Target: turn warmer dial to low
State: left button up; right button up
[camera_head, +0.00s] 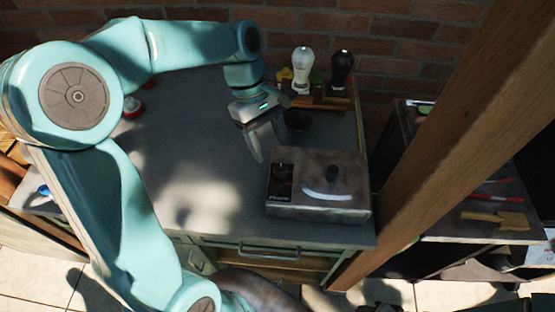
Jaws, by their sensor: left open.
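The warmer (330,208) is a grey box near the front right of the grey table. My left gripper (264,143) hangs above the table behind and left of the warmer. It is open, holds nothing, and is apart from the dial. The dial's exact setting is too small to read. My right gripper does not show.
A white shaker (302,68) and a black shaker (342,70) stand at the back with other small items. A dark cup (297,121) is behind the warmer. A wooden post (430,130) rises close on the right. The table's left middle is clear.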

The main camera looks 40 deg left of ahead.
aim_at(281, 167)
pick_arm(q)
jog(key=x, duration=0.3)
jog(key=w+x, duration=0.1)
jog(key=x, duration=0.1)
jog(key=shift+d, duration=0.3)
jog(key=shift+s+f, duration=0.1)
jog(key=shift+f, duration=0.2)
jog(key=shift+s+f, duration=0.15)
jog(key=shift+s, duration=0.15)
jog(key=shift+w+d+f, duration=0.1)
jog(key=shift+w+d, duration=0.05)
jog(key=shift+w, duration=0.15)
jog(key=c, duration=0.4)
jog(key=shift+s, duration=0.15)
jog(key=c, duration=0.6)
